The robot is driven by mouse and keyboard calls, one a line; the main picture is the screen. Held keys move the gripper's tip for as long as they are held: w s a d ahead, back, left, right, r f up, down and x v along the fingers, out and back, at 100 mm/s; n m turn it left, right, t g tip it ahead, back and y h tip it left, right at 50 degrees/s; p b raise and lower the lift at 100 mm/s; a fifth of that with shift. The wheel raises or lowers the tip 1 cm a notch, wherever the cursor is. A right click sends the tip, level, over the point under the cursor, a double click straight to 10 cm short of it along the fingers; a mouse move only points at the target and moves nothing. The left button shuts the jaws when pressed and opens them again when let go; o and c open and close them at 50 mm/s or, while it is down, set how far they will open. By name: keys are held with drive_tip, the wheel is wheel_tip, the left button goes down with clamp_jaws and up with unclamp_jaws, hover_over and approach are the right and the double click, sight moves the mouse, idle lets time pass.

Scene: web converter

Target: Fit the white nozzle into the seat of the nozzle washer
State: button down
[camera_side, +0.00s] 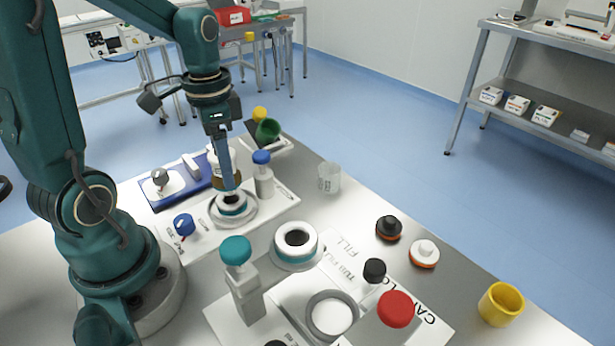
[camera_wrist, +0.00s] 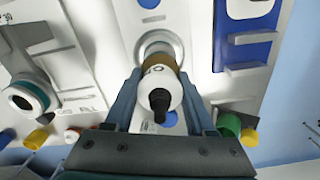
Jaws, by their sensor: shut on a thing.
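My gripper (camera_side: 227,180) is shut on a white nozzle (camera_wrist: 158,88) with a brown lower part and a black tip. In the wrist view the blue-grey fingers (camera_wrist: 160,100) flank it, with the black tip facing the camera. The nozzle washer's seat (camera_wrist: 153,37) is a pale metal ring just beyond the brown end. The nozzle's lower end is at the opening. I cannot tell whether it is touching, inside or just above.
A blue-topped post (camera_side: 262,175) stands close behind the seat, and a blue knob (camera_side: 184,224) in front-left. A blue tray (camera_side: 170,187) lies to the left. A white teal-banded ring (camera_side: 297,245) and a clear cup (camera_side: 329,177) stand to the right. The right table edge has a yellow cup (camera_side: 501,304).

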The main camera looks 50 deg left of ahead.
drive_tip(key=shift+f, duration=1.9)
idle(0.6)
drive_tip(key=shift+c, duration=0.8)
unclamp_jaws()
drive_tip(key=shift+r, duration=0.1)
drive_tip(key=shift+r, duration=2.5)
